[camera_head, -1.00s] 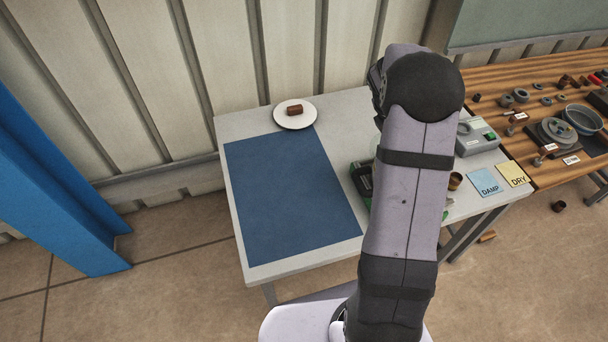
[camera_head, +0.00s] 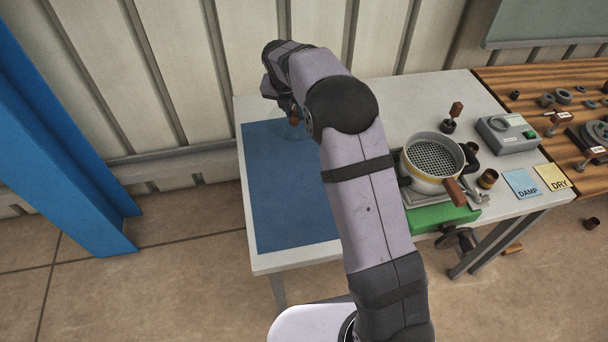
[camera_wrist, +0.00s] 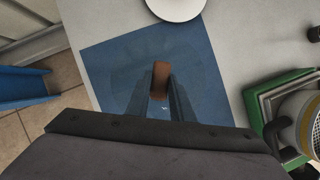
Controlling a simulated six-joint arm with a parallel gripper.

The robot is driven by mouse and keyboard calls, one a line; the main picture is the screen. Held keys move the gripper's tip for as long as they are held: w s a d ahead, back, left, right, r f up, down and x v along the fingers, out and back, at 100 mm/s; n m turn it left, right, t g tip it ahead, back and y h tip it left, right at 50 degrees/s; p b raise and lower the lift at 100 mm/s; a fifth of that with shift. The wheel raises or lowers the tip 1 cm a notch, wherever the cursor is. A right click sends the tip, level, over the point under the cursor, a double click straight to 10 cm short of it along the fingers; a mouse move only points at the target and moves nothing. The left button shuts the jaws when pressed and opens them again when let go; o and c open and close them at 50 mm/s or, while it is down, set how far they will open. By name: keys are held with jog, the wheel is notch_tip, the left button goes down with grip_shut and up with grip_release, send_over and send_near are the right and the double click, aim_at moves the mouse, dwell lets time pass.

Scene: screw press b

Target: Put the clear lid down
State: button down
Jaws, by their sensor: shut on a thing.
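The clear lid (camera_head: 288,133) shows as a faint see-through disc over the far part of the blue mat (camera_head: 275,210). Its brown knob (camera_wrist: 160,76) stands between my fingers in the wrist view. My gripper (camera_wrist: 161,90) is shut on this knob. The knob also shows just under my gripper in the head view. The lid's edge is hard to make out against the mat, so I cannot tell whether it touches the mat or hangs just above it.
A white plate (camera_wrist: 178,6) lies just beyond the mat. A pot with a mesh (camera_head: 432,162) stands on a green base (camera_head: 440,217) to the right. A grey box (camera_head: 508,136) and the DAMP (camera_head: 521,184) and DRY (camera_head: 553,177) cards lie further right. The near mat is bare.

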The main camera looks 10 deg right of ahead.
aim_at(284, 129)
jog(key=shift+w+a+f+n, duration=0.15)
jog(key=shift+a+n, duration=0.1)
jog(key=shift+a, duration=0.45)
jog(key=shift+w+a+f+n, duration=0.15)
jog(key=shift+a+n, duration=0.1)
jog(key=shift+a, duration=0.45)
jog(key=shift+f+p, duration=1.1)
jog(key=shift+f, duration=3.8)
jog(key=shift+f, duration=0.15)
jog(key=c, duration=1.6)
grip_release()
jog(key=shift+o, duration=0.2)
jog(key=shift+v, duration=0.8)
jog(key=v, duration=0.3)
jog(key=b+v, duration=0.1)
jog(key=v, duration=0.3)
jog(key=b+v, duration=0.1)
jog(key=v, duration=0.2)
jog(key=shift+s+d+r, duration=0.25)
jog(key=shift+r, duration=0.1)
